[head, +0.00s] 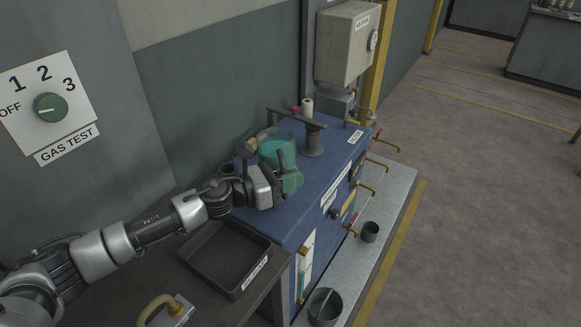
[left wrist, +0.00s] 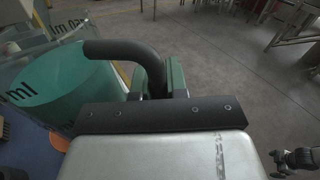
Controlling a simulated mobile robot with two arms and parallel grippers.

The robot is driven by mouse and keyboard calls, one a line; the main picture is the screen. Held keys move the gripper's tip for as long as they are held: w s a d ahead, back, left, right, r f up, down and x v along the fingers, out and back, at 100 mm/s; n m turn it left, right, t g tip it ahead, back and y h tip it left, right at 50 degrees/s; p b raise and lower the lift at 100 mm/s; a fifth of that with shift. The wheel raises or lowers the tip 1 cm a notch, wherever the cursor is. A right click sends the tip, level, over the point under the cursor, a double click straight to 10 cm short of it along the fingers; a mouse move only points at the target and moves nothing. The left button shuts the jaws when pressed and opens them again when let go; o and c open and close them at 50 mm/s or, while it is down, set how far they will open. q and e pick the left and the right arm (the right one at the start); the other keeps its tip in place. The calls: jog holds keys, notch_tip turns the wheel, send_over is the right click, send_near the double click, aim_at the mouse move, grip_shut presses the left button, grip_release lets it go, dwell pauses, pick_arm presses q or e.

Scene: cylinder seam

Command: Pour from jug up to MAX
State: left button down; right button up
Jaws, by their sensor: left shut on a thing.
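My left gripper (head: 287,180) is shut on the dark handle (left wrist: 140,58) of a clear jug. The jug (head: 276,150) holds teal liquid and is over the top of a blue machine (head: 310,185). In the left wrist view, the jug (left wrist: 55,85) stands at the left with "ml" lettering on its wall. The jug looks tilted; its spout is hard to make out. An upright gauge strip (head: 304,268) with teal in its lower part is on the machine's near end; its marks are too small to read. A dark part at the wrist view's lower right may be my right gripper (left wrist: 296,160).
A black tray (head: 205,272) lies on a bench left of the machine. A beige handle (head: 158,306) is in front of it. A dark post with a crossbar (head: 313,140) rises from the machine top. A bucket (head: 325,307) and small pot (head: 370,232) stand beside the machine. Floor at right is clear.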

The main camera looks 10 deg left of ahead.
pick_arm(q)
jog(key=shift+s+d+r+n+p, duration=0.15)
jog(key=shift+r+n+p, duration=0.7)
jog(key=shift+p, duration=0.7)
jog(key=shift+r, duration=0.15)
jog(key=shift+r+p, duration=0.15)
jog(key=shift+p, duration=0.15)
jog(key=shift+r+p, duration=0.2)
jog(key=shift+p, duration=0.3)
jog(key=shift+n+g+p, duration=0.3)
jog(key=shift+n+p, duration=0.05)
jog(key=shift+r, duration=0.1)
dwell(1.2)
